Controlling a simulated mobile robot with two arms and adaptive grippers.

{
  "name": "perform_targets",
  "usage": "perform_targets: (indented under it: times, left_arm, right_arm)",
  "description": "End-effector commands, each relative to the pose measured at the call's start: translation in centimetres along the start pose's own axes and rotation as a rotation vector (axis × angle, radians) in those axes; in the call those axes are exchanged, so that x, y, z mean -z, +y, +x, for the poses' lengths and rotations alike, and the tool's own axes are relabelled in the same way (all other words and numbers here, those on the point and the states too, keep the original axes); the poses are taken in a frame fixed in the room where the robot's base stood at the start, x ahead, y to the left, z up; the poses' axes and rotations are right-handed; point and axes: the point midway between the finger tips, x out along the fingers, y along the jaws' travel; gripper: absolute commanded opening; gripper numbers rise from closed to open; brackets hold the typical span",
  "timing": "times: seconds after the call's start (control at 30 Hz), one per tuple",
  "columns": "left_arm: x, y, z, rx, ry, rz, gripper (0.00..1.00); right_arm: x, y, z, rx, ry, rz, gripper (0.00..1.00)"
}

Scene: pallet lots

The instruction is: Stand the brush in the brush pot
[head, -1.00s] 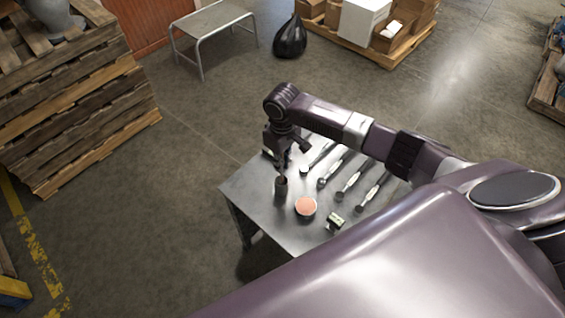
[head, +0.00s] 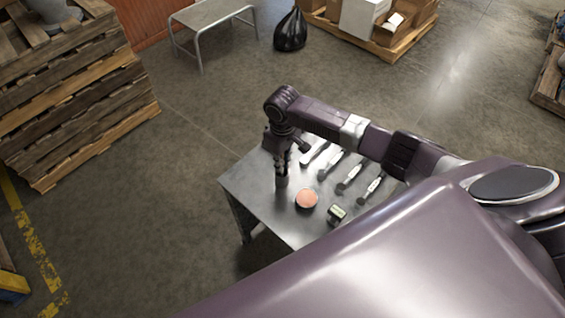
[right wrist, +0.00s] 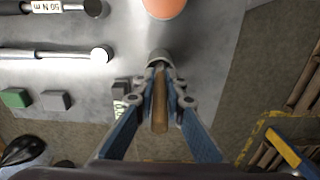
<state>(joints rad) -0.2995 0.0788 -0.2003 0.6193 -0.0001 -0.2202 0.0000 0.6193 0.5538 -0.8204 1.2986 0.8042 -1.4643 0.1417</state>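The brush (right wrist: 160,105), with a wooden handle, stands roughly upright between the blue fingers of my right gripper (right wrist: 161,88) in the right wrist view. The fingers close in on the handle from both sides. The small dark grey brush pot (head: 282,182) stands on the grey table (head: 246,190) directly under my right gripper (head: 283,168) in the head view. Its rim also shows in the right wrist view (right wrist: 158,55), at the brush's lower end. The brush's lower end appears to be in the pot's mouth, but the fingers partly hide this. My left gripper is out of view.
A round dish with a pink-orange top (head: 307,198) stands right of the pot. A small box-like item (head: 336,214) is near the table's front. Several torque wrenches (head: 349,177) lie along the right side. A green block (right wrist: 15,98) and a grey block (right wrist: 56,101) lie nearby.

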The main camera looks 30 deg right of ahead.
Motion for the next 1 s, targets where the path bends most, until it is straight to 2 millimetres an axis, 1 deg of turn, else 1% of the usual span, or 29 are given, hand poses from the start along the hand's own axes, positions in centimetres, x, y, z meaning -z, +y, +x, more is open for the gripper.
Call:
perform_targets:
  times: [0.03,0.13,0.17,0.37,0.43,0.53,0.67,0.9,1.0]
  left_arm:
    - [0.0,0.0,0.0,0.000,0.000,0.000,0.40]
    - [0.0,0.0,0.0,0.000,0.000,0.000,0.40]
    - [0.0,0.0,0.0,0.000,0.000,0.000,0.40]
    - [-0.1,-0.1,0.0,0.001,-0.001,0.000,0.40]
    - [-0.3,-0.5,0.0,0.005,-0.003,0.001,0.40]
    - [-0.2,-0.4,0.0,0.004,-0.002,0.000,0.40]
    - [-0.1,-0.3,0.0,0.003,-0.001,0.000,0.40]
    - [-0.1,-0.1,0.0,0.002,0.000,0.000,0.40]
    - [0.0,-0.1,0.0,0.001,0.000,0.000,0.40]
  right_arm:
    - [0.0,0.0,0.0,0.000,0.000,0.000,0.17]
    - [0.0,0.0,0.0,0.000,0.000,0.000,0.28]
    - [0.0,0.0,0.0,0.000,0.000,0.000,0.30]
    - [0.0,0.0,0.0,0.000,0.000,0.000,0.30]
    - [0.0,0.0,-0.1,0.000,0.000,0.000,0.30]
    - [0.1,0.1,-0.8,-0.001,0.001,-0.001,0.30]
    - [0.1,0.1,-2.8,-0.002,0.004,0.000,0.30]
    - [0.2,0.1,-8.0,-0.001,0.005,0.000,0.30]
    - [0.1,0.0,-9.7,-0.001,0.002,-0.001,0.30]
